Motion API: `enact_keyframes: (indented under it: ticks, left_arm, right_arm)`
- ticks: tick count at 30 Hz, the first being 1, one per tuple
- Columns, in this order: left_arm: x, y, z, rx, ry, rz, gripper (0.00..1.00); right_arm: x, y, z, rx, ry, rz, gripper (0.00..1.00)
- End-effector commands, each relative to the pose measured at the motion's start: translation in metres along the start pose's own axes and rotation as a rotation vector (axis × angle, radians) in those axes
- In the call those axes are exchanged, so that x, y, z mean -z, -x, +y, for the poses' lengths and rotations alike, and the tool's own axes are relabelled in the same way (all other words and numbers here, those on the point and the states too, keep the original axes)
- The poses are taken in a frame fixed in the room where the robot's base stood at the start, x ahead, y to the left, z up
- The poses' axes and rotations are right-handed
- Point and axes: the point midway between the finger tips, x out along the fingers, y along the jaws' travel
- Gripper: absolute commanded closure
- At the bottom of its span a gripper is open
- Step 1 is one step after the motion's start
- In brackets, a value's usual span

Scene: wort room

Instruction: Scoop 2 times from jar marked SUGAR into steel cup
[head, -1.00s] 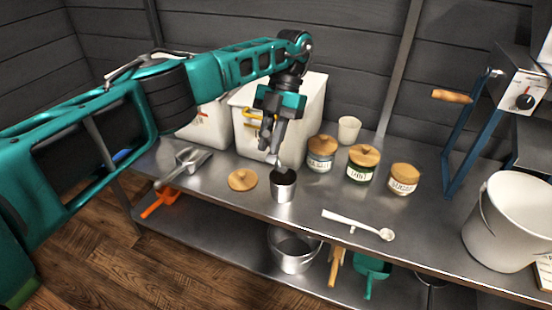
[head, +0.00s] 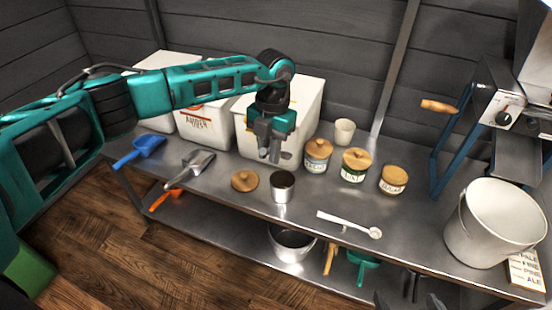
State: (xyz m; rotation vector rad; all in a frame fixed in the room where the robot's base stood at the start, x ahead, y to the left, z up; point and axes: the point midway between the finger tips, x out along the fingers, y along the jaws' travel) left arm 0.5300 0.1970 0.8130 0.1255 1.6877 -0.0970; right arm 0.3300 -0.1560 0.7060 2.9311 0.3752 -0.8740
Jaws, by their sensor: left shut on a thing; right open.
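My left gripper (head: 272,155) is shut on a small grey utensil (head: 285,156), mostly hidden by the fingers, above and behind the steel cup. The steel cup (head: 281,189) stands upright on the steel bench, apart from the gripper. Three labelled jars stand right of it: one with a knobbed wooden lid (head: 317,157), a green-banded one with a knobbed lid (head: 354,167), and a right-hand one (head: 393,181) with a tan top. I cannot tell if that top is lid or contents. The labels are too small to read surely. My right gripper (head: 411,298) is open at the bottom edge, partly cut off.
A loose wooden lid (head: 245,180) lies left of the cup. A white long-handled spoon (head: 350,225) lies near the front edge. A white cup (head: 344,131) stands behind the jars, a white bucket (head: 495,228) at right. Metal (head: 190,168) and blue (head: 139,150) scoops lie left.

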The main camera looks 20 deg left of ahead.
Motion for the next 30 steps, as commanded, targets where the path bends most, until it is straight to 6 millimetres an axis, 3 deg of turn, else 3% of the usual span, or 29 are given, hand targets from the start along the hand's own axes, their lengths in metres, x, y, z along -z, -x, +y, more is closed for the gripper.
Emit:
enact_keyframes:
  ticks: [10,18,26,30]
  left_arm:
    - [0.008,0.008,0.000,0.003,-0.002,-0.285,1.00]
    - [0.011,0.006,0.000,0.002,0.000,-0.522,1.00]
    - [0.013,0.016,0.000,0.003,0.002,-0.604,1.00]
    - [0.013,0.017,0.000,0.003,0.002,-0.602,1.00]
  right_arm:
    - [-0.009,0.008,0.007,-0.025,-0.008,-0.023,0.00]
    - [-0.029,-0.008,0.001,-0.009,-0.018,-0.034,0.00]
    - [-0.007,-0.011,-0.009,0.020,-0.013,-0.002,0.00]
    - [-0.006,-0.011,-0.007,0.019,-0.006,-0.002,0.00]
